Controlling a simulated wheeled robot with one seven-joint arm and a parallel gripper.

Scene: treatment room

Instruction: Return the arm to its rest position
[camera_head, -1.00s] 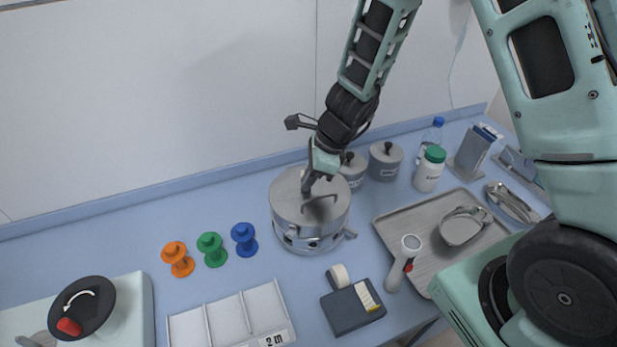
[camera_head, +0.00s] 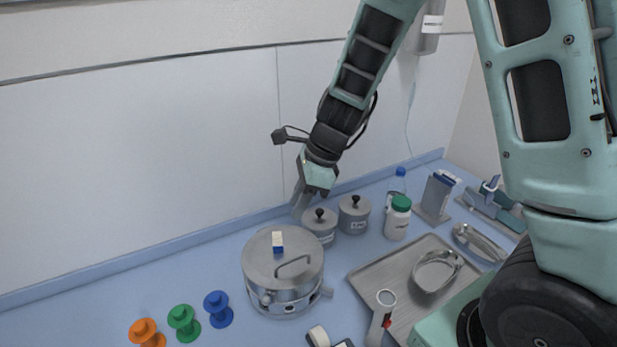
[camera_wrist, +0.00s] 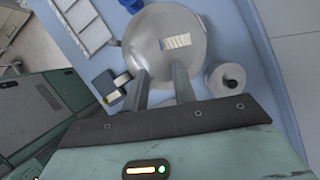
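My gripper (camera_head: 299,207) is in the air above and behind the steel pot (camera_head: 283,290), pointing down. In the wrist view my gripper (camera_wrist: 160,70) has its two fingers apart with nothing between them. The pot's lid (camera_head: 258,262) is on and has a loop handle. A small white and blue block (camera_head: 278,242) stands on the lid, apart from the fingers. The wrist view shows the lid (camera_wrist: 150,30) with a pale striped piece (camera_wrist: 177,41) on it.
Two lidded grey canisters (camera_head: 354,213) and a white bottle with a green cap (camera_head: 398,218) stand right of the pot. A metal tray (camera_head: 365,280) lies at the right. Orange, green and blue spools (camera_head: 218,309) are at the front left. The back-left counter is clear.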

